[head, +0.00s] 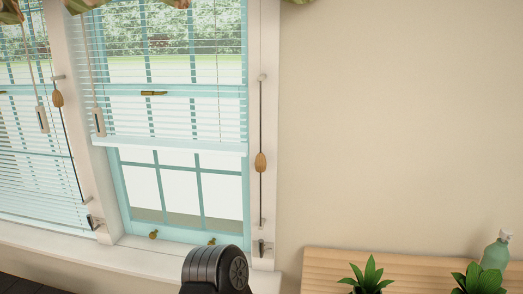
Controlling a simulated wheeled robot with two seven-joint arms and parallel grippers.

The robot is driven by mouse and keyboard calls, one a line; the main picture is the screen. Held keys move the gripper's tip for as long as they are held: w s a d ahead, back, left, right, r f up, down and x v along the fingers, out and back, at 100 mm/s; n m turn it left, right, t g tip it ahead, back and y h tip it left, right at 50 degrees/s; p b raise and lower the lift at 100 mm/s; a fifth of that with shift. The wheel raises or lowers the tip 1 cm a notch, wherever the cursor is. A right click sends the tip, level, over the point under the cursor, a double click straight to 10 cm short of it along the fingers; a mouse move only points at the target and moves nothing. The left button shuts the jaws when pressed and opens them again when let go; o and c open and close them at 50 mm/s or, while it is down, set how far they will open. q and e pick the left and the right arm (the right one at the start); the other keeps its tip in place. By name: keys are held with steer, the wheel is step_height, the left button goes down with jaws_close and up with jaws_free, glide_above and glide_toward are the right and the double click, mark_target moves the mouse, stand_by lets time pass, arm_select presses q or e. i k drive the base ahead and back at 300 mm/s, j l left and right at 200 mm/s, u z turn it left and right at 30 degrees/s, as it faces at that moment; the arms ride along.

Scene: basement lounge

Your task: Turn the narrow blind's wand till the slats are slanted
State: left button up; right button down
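A white slatted blind (180,144) hangs over the upper part of the right window; I take it as the narrow one, though the left blind is cut off by the picture edge. Its slats look thin and spaced, and the trees and window bars show through them. A thin dark wand (261,110) with a wooden grip (261,161) hangs upright on the frame to its right. A second wand with a wooden grip (57,99) hangs on the post beside the left blind (30,185). Neither gripper is in view.
Pull cords with pale tassels (98,122) hang in front of the blinds. A white sill (110,262) runs below. At the lower right, a wooden surface (430,266) holds potted plants (369,275) and a green bottle (496,253). The wall right of the wand is bare.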

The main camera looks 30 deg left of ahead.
mark_target(97, 112)
steer(key=u, duration=2)
steer(key=z, duration=0.4)
steer(key=i+j+z, duration=0.1)
steer(key=j+z, duration=0.2)
steer(key=z, duration=0.15)
steer(key=i+j+z, duration=0.1)
steer(key=j+z, duration=0.2)
steer(key=z, duration=0.15)
steer(key=j+z, duration=0.3)
steer(key=z, duration=0.2)
steer(key=j+z, duration=0.1)
steer(key=j, duration=0.6)
steer(key=k+j+z, duration=0.1)
steer(key=j, duration=0.55)
